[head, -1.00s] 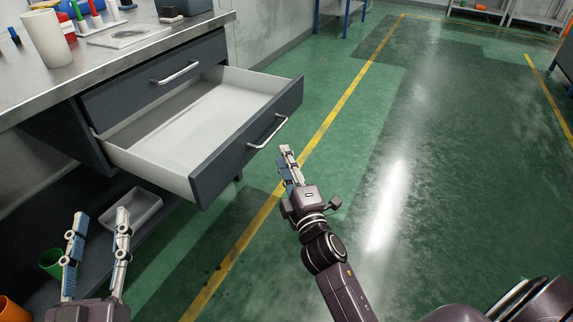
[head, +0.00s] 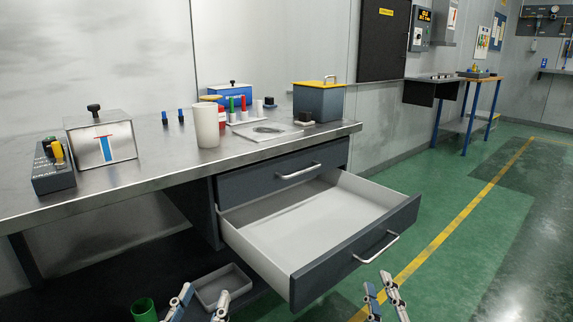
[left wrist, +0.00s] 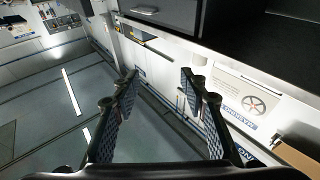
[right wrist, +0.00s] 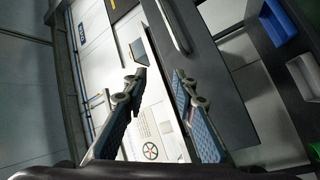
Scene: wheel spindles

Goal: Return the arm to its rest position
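My left gripper (head: 203,294) is at the bottom of the head view, in front of the workbench and left of the open drawer. Its two fingers stand apart with nothing between them, as the left wrist view (left wrist: 158,78) also shows. My right gripper (head: 380,284) is at the bottom edge of the head view, just below the drawer's front handle in the picture. Its fingers are apart and empty in the right wrist view (right wrist: 159,76). Most of both arms is outside the head view.
The lower drawer (head: 300,224) is pulled out and empty; the upper drawer (head: 262,183) is shut. The steel worktop (head: 170,172) carries a white cup (head: 207,126), boxes and small tools. A grey tray (head: 222,288) and green cup (head: 144,309) sit below. Green floor (head: 450,200) is clear at right.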

